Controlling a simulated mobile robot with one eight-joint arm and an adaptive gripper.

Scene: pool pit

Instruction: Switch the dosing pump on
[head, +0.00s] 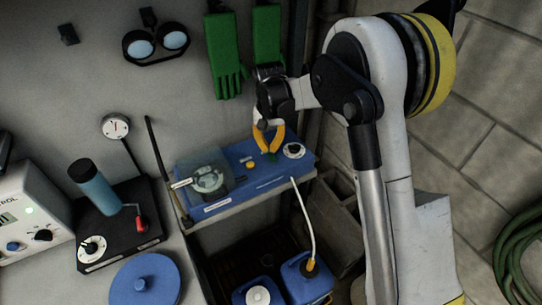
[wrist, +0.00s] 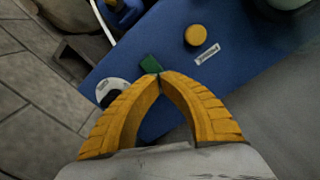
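The dosing pump (head: 235,170) is a blue box on a wall shelf. Its blue top (wrist: 150,40) fills much of the wrist view. A small green switch (wrist: 150,65) stands out of that top and also shows in the head view (head: 272,157). My gripper (wrist: 159,75) has yellow-orange fingers, with the tips together just at the green switch. In the head view my gripper (head: 270,150) points down over the pump's right half. The fingers hold nothing that I can see. Whether the tips touch the switch, I cannot tell.
The pump also carries a yellow button (head: 250,165), a white-and-black dial (head: 294,151) and a clear-covered pump head (head: 208,180). Blue canisters (head: 305,280) stand below with a pale hose (head: 304,220). Green gloves (head: 225,55) and goggles (head: 156,45) hang behind.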

